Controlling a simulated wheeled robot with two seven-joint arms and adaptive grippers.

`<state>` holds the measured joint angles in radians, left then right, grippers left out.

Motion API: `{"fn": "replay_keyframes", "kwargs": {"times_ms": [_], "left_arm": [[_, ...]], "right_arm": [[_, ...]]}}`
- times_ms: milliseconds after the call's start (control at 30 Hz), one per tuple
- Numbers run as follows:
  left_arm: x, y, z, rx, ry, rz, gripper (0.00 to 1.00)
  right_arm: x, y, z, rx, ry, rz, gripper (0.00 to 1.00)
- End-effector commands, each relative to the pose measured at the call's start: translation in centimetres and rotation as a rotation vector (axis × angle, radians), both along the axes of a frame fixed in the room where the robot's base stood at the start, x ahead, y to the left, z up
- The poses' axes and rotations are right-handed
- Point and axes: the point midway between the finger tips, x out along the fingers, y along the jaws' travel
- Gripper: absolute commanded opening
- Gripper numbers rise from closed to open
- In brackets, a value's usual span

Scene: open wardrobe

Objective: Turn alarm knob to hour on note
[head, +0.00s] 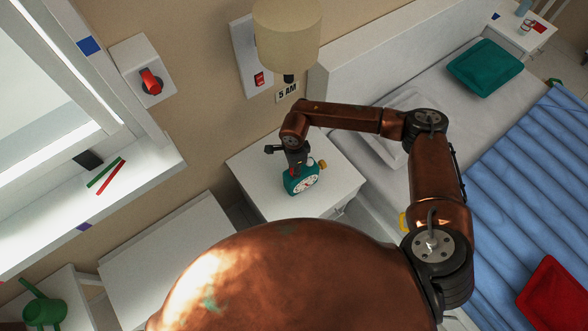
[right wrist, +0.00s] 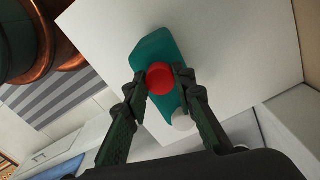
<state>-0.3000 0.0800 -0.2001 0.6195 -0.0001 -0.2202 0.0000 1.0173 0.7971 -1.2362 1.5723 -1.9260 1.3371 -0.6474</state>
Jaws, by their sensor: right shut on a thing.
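A teal alarm clock (head: 300,180) with a round white dial stands on the white nightstand (head: 265,185); its hands are too small to read. The clock's teal top also shows in the right wrist view (right wrist: 152,52), with a round red knob (right wrist: 160,78) on it. My right gripper (head: 294,164) reaches down over the clock, its two dark fingers shut on the red knob from both sides. A yellowish knob (head: 323,163) sticks out at the clock's side. The note (head: 288,92) on the wall reads "5 AM". My left gripper is not in view.
The bed (head: 500,180) lies to the right. The nightstand's top around the clock is clear.

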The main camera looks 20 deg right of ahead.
Motion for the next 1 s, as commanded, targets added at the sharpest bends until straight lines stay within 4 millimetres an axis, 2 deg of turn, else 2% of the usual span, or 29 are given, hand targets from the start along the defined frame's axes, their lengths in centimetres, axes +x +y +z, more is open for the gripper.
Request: {"fn": "replay_keyframes", "kwargs": {"times_ms": [333,867,900,1000], "left_arm": [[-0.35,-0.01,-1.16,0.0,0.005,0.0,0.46],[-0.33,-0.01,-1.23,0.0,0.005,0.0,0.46],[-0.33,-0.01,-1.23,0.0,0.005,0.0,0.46],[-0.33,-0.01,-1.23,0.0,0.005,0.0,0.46]], "right_arm": [[0.03,0.04,-0.07,0.001,-0.001,0.132,0.0],[0.02,0.05,0.02,0.001,-0.001,0.152,0.0],[0.02,0.05,0.03,0.001,-0.001,0.152,0.26],[0.02,0.04,0.02,0.001,-0.001,0.151,0.33]]}}
